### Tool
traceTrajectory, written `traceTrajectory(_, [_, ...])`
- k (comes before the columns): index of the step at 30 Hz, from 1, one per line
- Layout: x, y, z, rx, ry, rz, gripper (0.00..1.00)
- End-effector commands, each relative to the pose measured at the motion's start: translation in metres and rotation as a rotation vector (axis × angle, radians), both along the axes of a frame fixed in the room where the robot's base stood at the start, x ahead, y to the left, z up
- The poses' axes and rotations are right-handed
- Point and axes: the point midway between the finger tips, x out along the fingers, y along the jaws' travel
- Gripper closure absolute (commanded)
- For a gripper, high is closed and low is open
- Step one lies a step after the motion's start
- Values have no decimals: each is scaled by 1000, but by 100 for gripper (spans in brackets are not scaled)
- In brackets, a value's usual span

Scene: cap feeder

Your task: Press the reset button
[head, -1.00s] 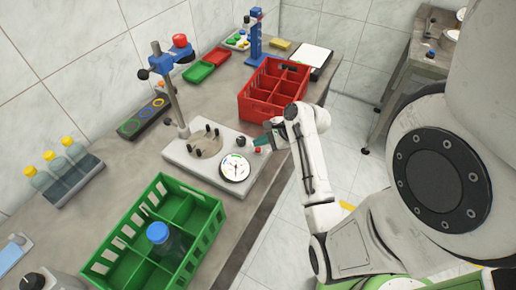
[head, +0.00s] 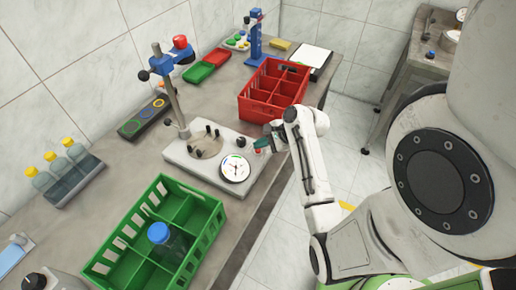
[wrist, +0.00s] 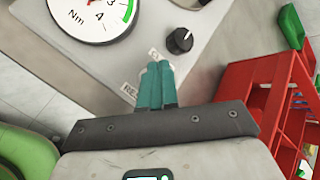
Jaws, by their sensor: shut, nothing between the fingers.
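The tester (head: 205,172) is a pale base plate with a round dial gauge (head: 235,168), which also shows in the wrist view (wrist: 90,12). My gripper (head: 258,146) is shut and empty, its teal fingertips pointing down at the plate's right corner. In the wrist view the fingertips (wrist: 156,68) lie over the plate beside a label starting "RE" (wrist: 130,92). A small red button (head: 257,152) shows just at the fingertips in the head view. The fingers hide it in the wrist view, so I cannot tell whether they touch it.
A black knob (wrist: 179,40) stands on the plate close to the fingertips. A red divided crate (head: 273,90) is behind the gripper, and a green crate (head: 155,235) with a blue-capped bottle (head: 165,240) is in front. A post with a red knob (head: 180,42) rises from the tester.

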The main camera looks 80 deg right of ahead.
Motion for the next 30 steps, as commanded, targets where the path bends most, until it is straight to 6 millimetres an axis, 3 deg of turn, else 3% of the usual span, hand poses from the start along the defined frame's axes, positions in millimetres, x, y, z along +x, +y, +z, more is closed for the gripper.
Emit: traceTrajectory(30, [0, 0, -8, -1, 0, 1, 100])
